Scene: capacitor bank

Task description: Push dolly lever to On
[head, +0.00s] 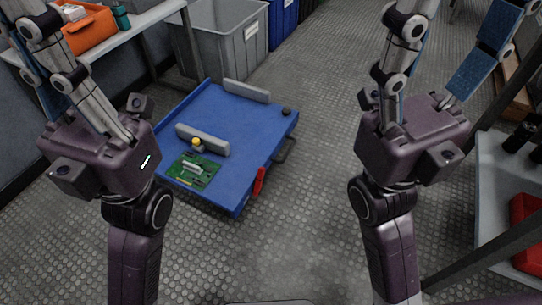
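The blue dolly (235,125) stands on the floor in the middle of the head view. A small red lever (259,181) sits on its near right edge, sticking up at a slant; its On and Off marks are too small to read. My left gripper (45,60) is left of the dolly, its fingers pointing up the picture and partly out of frame. They overlap, so I cannot tell whether it is open. My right gripper (447,60) is right of the dolly and apart from the lever, its fingers spread and nothing seen between them.
On the dolly are a green circuit board (190,171), two grey bars (212,142) and a black knob (287,111). A grey bin (225,45) stands behind. A bench with an orange box (88,30) is upper left; a shelf (500,205) is right. Floor is clear around the dolly's near side.

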